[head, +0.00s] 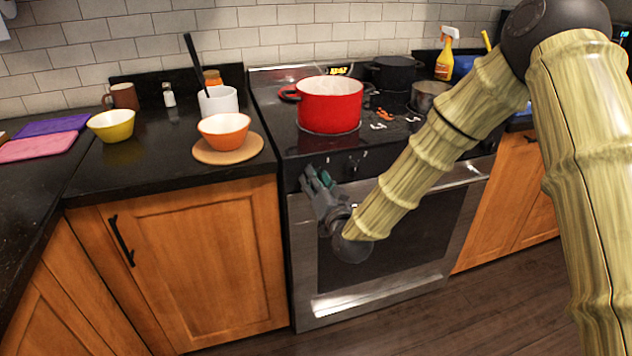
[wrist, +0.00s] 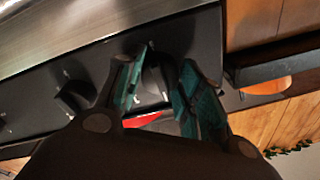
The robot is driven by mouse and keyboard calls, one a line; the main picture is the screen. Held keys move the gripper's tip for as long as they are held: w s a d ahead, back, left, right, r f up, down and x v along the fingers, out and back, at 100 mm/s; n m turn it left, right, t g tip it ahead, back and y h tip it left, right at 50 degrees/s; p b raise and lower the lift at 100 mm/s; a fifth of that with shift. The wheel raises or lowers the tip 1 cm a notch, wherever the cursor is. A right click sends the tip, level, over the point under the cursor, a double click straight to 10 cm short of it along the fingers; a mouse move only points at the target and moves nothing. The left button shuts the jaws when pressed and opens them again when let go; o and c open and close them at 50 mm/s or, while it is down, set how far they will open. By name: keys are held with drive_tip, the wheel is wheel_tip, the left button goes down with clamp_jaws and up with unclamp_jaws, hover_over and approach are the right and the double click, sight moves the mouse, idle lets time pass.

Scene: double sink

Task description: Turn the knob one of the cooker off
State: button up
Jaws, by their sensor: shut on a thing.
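The cooker (head: 332,304) has a dark top, a black knob panel and a steel oven door. My gripper (head: 316,181) is at the left end of the knob panel in the head view, where its fingers hide the knob. In the wrist view my gripper (wrist: 160,88) has its green-padded fingers on either side of a black knob (wrist: 156,72), and it is shut on that knob. Another black knob (wrist: 74,97) sits on the panel to the left in the wrist view, apart from the fingers. The knob's exact angle is hard to read.
A red pot (head: 330,108), a black pot (head: 394,73) and a steel pot (head: 428,95) stand on the cooktop. An orange bowl (head: 224,132) sits on a round wooden board (head: 205,154) on the counter left of the cooker. The floor before the oven is clear.

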drive_tip(key=shift+d+r, duration=0.1)
idle(0.3)
drive_tip(key=o, duration=1)
drive_tip(key=v, duration=1.2)
drive_tip(key=shift+w, duration=0.1)
